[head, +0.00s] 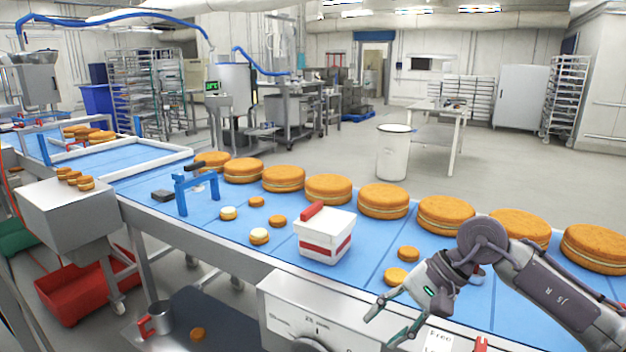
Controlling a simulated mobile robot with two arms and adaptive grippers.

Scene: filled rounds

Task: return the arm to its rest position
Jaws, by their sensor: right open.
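My right gripper (388,322) is in the head view at the lower right, its arm coming in from the right edge. It is open, with nothing between its fingers. It hangs over the near edge of the blue conveyor belt (375,262), close to a small round cake (397,276). My left gripper is not in view.
Several large filled rounds (384,200) line the belt's far side. A white and red box (325,238) and a blue frame (182,194) stand on the belt. A scale-like panel (305,325) is below the near edge. Red crates (75,295) sit at lower left.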

